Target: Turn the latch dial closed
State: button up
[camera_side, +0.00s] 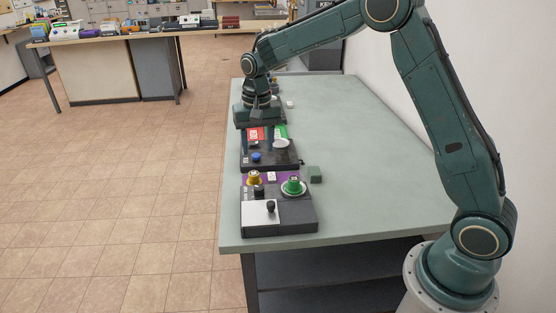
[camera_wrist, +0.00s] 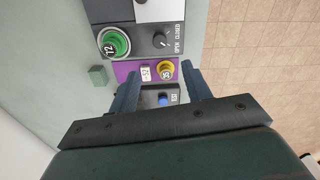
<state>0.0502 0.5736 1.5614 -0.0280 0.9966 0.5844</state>
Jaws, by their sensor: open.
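The latch dial (camera_wrist: 159,40) is a small black knob on a dark grey panel in the wrist view. The words OPEN and CLOSED are printed to its right, and its pointer looks angled nearer OPEN, though it is small. In the side view the dial (camera_side: 259,191) stands on the nearest box, beside a green knob (camera_side: 293,187). My gripper (camera_side: 260,122) is above the far part of the row of panels, well behind the dial. In the wrist view my gripper (camera_wrist: 160,82) has its two fingers spread with nothing held; the dial is beyond the fingertips.
A yellow knob (camera_side: 254,177) sits on a purple strip behind the dial. A white plate (camera_side: 260,213) with a black knob is in front of it. A small green block (camera_side: 315,174) lies to the right. The bench's right side (camera_side: 355,190) is clear.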

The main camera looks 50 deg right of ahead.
aim_at(259, 187)
notch_tip(259, 187, down, 14)
jog(key=shift+a+r, duration=0.1)
jog(key=shift+r, duration=0.15)
dwell(0.5)
jog(key=c, duration=1)
